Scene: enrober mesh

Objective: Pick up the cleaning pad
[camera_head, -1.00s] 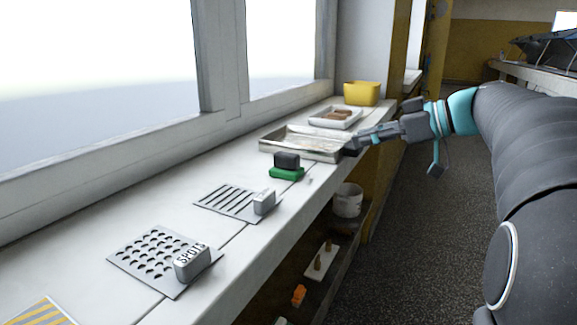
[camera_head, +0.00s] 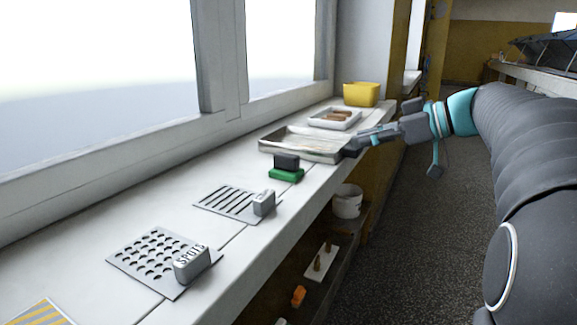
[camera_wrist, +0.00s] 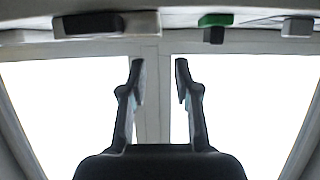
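The cleaning pad (camera_head: 286,174) looks to be the green pad with a dark block on top, on the white sill beside the metal tray. It also shows in the wrist view (camera_wrist: 215,20), near the top edge, beyond and to the right of the fingertips. My gripper (camera_head: 352,151) is held near the front right corner of the tray, to the right of the pad and apart from it. In the wrist view my gripper (camera_wrist: 159,75) has its two fingers spread with nothing between them.
The metal tray (camera_head: 263,146) stands behind the pad. Beyond it are a white tray (camera_head: 312,122) with brown pieces and a yellow tub (camera_head: 361,94). A slotted plate (camera_head: 215,203) and a holed plate (camera_head: 122,258) lie nearer. Windows line the left side.

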